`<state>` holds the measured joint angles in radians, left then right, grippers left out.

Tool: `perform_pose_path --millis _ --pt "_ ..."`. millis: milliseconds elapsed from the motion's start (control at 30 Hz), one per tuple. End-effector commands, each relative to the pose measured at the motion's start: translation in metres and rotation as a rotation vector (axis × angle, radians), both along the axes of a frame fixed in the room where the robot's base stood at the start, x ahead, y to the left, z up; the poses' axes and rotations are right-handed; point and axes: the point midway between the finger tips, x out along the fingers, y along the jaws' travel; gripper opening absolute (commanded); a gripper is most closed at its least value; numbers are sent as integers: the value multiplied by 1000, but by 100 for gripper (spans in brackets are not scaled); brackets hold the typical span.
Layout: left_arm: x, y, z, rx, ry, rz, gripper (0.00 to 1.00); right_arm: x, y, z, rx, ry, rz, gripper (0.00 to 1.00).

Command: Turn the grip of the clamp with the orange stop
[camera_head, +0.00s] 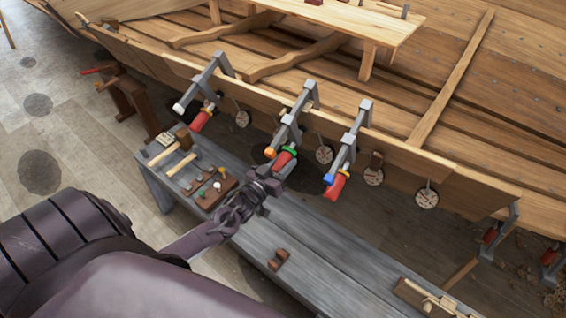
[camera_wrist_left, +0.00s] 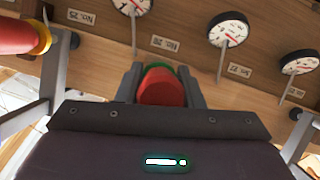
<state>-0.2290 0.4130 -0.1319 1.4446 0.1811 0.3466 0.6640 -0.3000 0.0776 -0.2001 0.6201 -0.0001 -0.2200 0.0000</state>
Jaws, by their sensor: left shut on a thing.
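The clamp with the orange stop (camera_head: 269,152) is the middle one of three grey clamps on the hull's plank edge in the head view. Its red grip (camera_head: 286,158) has a green collar and slants down toward my left gripper (camera_head: 273,178). The left gripper is shut on this grip; in the left wrist view the red grip (camera_wrist_left: 161,88) sits between my two fingers (camera_wrist_left: 160,92), the green collar just behind it. The orange stop is not clearly seen in the wrist view. My right gripper is not in view.
A clamp with a pale stop (camera_head: 178,108) stands to the left and one with a blue stop (camera_head: 328,180) close to the right. Round dials (camera_head: 324,154) hang along the plank. A grey bench (camera_head: 330,252) below holds a brown block (camera_head: 212,198) and tools.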

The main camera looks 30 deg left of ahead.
Motion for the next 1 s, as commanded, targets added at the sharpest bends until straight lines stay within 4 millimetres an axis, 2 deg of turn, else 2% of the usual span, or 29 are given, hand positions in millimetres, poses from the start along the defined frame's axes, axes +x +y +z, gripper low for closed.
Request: perform_pose_path --millis 600,1000 --pt "0 2 0 453 18 171 11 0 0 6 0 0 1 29" --pt "0 2 0 630 25 235 11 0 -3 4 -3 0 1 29"
